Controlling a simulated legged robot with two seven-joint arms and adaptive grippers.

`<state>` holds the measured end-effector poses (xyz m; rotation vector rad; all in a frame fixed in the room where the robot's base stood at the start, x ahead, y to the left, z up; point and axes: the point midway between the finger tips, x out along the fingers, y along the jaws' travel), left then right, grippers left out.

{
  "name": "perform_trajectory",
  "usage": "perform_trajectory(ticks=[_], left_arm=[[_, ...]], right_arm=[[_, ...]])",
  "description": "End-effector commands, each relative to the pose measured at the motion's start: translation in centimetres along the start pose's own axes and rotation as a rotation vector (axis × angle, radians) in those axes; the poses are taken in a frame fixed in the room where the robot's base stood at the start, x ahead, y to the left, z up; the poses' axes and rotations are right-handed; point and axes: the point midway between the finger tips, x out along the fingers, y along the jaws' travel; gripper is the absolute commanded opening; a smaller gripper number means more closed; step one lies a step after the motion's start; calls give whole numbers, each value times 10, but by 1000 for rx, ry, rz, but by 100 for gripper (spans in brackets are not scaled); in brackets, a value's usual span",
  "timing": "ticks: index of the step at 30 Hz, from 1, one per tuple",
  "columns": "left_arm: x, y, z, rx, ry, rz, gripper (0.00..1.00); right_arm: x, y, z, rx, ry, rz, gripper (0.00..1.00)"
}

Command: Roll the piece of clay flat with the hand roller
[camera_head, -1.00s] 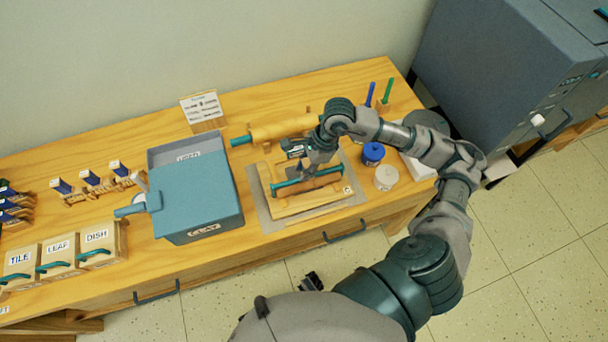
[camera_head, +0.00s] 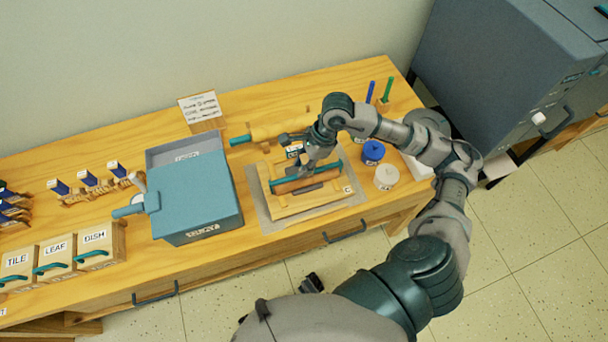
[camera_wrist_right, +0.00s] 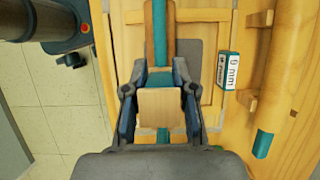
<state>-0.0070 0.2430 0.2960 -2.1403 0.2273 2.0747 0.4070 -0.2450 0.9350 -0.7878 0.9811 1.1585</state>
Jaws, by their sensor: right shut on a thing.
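The hand roller (camera_head: 300,183), with a brown wooden cylinder and teal rod, lies across the wooden board (camera_head: 290,212). My right gripper (camera_head: 303,168) is shut on it from above. In the right wrist view, the gripper (camera_wrist_right: 159,105) has its fingers on both sides of a pale wooden block, with the teal rod beneath. My left gripper does not show.
A large rolling pin (camera_head: 285,129) lies behind the board, by a small "9 mm" label (camera_wrist_right: 228,70). A blue clay box (camera_head: 195,200) stands left. Blue (camera_head: 373,152) and white (camera_head: 387,177) jars stand right. A grey mat (camera_head: 262,214) lies under the board.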

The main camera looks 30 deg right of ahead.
Motion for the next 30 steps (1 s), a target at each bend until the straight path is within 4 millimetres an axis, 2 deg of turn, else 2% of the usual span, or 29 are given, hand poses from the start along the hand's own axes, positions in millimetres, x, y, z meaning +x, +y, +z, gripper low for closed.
perform_trajectory(ticks=[1,30], left_arm=[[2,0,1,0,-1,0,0],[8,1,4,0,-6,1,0]], right_arm=[[4,-2,-1,2,3,7,0],[0,-43,0,0,4,4,0]])
